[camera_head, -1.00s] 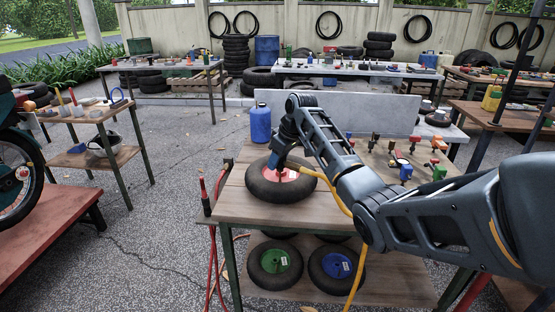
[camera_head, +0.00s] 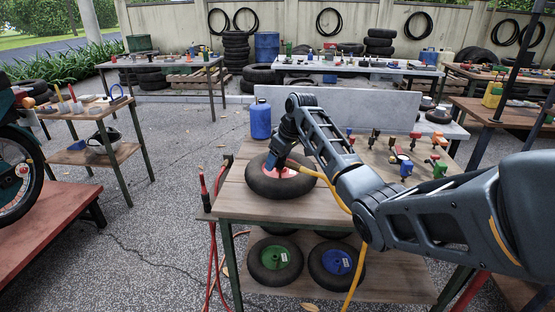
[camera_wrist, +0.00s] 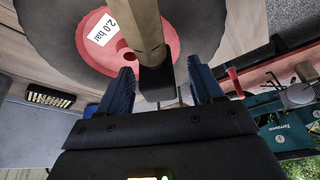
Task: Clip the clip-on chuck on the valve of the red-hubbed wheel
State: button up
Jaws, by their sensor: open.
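The red-hubbed wheel (camera_head: 262,188) lies flat on the wooden workbench, and its red hub (camera_head: 291,172) partly shows past my gripper (camera_head: 277,168). In the wrist view the red hub (camera_wrist: 80,50) bears a white "2.0 bar" label. My gripper (camera_wrist: 161,75) is open just over the hub, with a dark finger on each side. The chuck, a brass-brown body (camera_wrist: 140,30) with a dark end (camera_wrist: 157,82), stands between the fingers, apart from both. The yellow hose (camera_head: 325,180) runs right from the hub area. The valve is hidden, so I cannot tell whether the chuck grips it.
A blue canister (camera_head: 260,120) stands behind the wheel. Several small coloured fittings (camera_head: 405,168) stand on the right of the bench. A green-hubbed wheel (camera_head: 275,259) and a blue-hubbed wheel (camera_head: 336,263) rest on the lower shelf. A grey panel (camera_head: 345,112) rises along the back.

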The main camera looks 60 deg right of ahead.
aim_at(285, 162)
jog(key=v, duration=0.7)
jog(key=shift+s+r, duration=0.2)
jog(key=shift+r, duration=0.15)
jog(key=shift+s+f, duration=0.1)
dwell(0.5)
